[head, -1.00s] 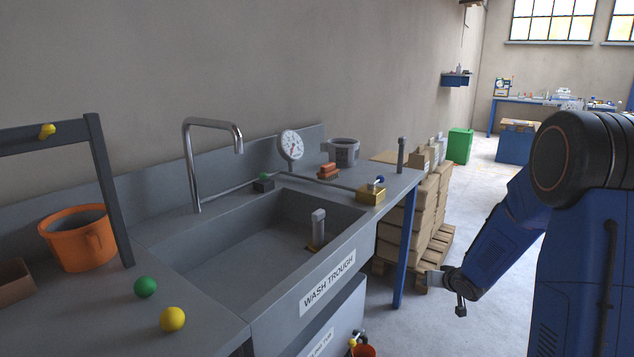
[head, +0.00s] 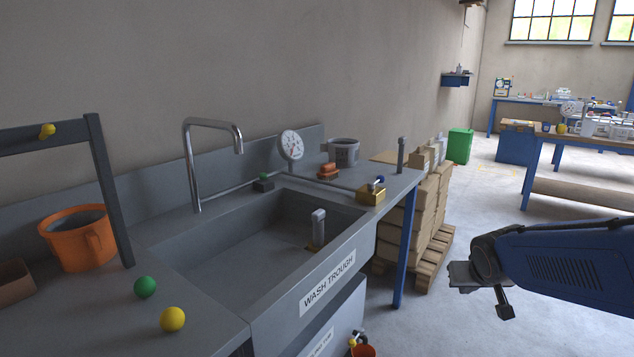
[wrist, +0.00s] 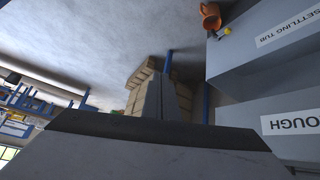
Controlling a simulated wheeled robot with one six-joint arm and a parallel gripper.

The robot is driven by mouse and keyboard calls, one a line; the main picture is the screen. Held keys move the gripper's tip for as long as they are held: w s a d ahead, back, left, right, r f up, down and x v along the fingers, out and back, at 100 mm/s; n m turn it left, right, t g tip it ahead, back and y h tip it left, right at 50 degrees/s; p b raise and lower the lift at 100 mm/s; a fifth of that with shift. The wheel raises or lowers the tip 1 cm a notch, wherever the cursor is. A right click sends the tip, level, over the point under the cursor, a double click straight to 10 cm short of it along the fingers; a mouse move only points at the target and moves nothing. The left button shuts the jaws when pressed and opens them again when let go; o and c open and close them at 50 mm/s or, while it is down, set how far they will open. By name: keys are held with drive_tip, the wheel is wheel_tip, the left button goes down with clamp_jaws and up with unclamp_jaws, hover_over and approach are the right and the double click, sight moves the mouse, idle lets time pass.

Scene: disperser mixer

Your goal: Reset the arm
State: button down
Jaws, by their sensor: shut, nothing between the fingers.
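My gripper (head: 464,277) shows at the right of the head view, at the end of my blue arm. It is over open floor, to the right of the wash trough (head: 330,283) and the pallet of boxes, apart from both. In the wrist view my gripper's fingers (wrist: 172,97) are together in the middle, with nothing held between them. The wrist view looks past them to the stacked boxes and the trough's front, which appear turned over.
Boxes (head: 424,225) stand on a pallet. A blue table (head: 590,141) stands behind my arm. Floor between is clear.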

drive_tip(key=s+a+r+g+y, duration=0.1)
drive_tip(key=s+a, duration=0.2)
drive_tip(key=s, duration=0.8)
drive_tip(key=s+a+r+n+g+y, duration=0.1)
drive_tip(key=s+a, duration=0.3)
drive_tip(key=s, duration=0.7)
drive_tip(key=shift+s+a+n, duration=0.2)
drive_tip(key=shift+s+n, duration=0.1)
drive_tip(key=shift+s, duration=0.1)
